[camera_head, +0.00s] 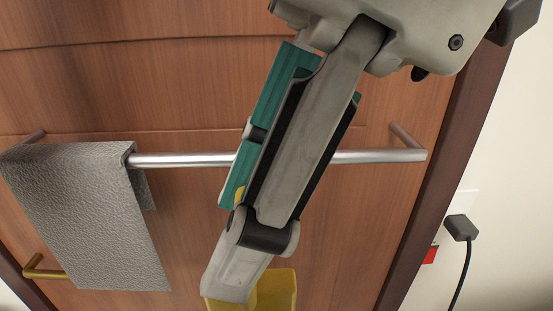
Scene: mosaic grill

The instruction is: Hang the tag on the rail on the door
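The rail (185,159) is a straight silver bar across the brown wooden door (190,110). My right gripper (236,280) comes down from the upper right, in front of the rail, and hides its middle. A yellow piece (280,292) shows behind its fingertip at the bottom edge; it may be the tag, but most of it is hidden or cut off. A teal piece (277,90) shows behind the finger links; I cannot tell whether it is part of the gripper. The finger gap is hidden from this side. My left gripper is out of view.
A grey towel (85,220) hangs over the left part of the rail. The rail is bare between towel and gripper and to the right. A brass handle (45,273) sits at lower left. A black plug with cord (461,228) is on the right wall.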

